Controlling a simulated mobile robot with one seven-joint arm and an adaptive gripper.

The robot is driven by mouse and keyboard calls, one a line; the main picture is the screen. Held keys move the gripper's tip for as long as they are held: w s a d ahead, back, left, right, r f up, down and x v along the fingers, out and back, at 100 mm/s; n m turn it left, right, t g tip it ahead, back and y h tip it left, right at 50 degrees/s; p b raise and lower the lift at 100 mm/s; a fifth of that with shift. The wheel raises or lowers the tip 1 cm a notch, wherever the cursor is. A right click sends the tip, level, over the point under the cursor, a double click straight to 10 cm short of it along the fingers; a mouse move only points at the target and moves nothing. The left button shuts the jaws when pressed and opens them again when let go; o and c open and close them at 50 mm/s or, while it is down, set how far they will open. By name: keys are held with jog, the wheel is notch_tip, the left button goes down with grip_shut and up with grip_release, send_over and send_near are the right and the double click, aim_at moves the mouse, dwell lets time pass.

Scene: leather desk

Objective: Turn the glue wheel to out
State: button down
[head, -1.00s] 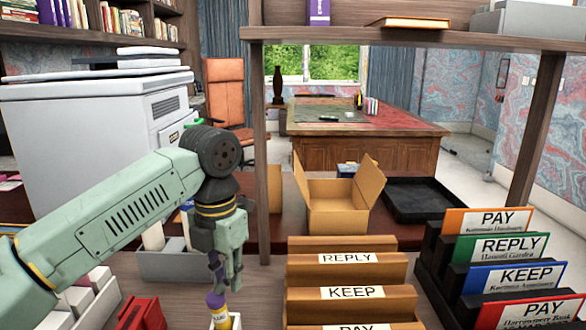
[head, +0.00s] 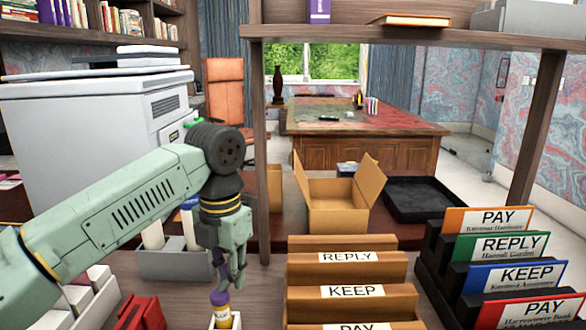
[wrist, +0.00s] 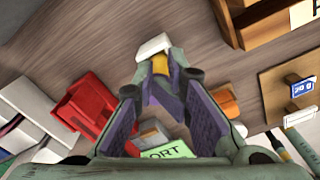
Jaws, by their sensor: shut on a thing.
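A glue stick (head: 221,312) with a purple upper end and a yellow label stands tilted in a small white holder (head: 236,321) at the bottom of the head view. My gripper (head: 229,286) points down and is shut on the stick's upper end. In the wrist view the purple-padded fingers (wrist: 160,78) come together at the yellow part of the stick (wrist: 160,64), with the white holder (wrist: 153,45) just beyond. The fingers hide part of the stick, and I cannot make out the wheel or its setting.
A red object (head: 141,313) and white trays (head: 94,285) lie left of the holder. A brown sorter (head: 345,272) stands close on the right. An open cardboard box (head: 338,210) and a black tray (head: 420,199) lie behind. A wooden post (head: 261,150) rises just behind my gripper.

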notch_tip(320, 180, up, 6)
jog(key=p, duration=0.4)
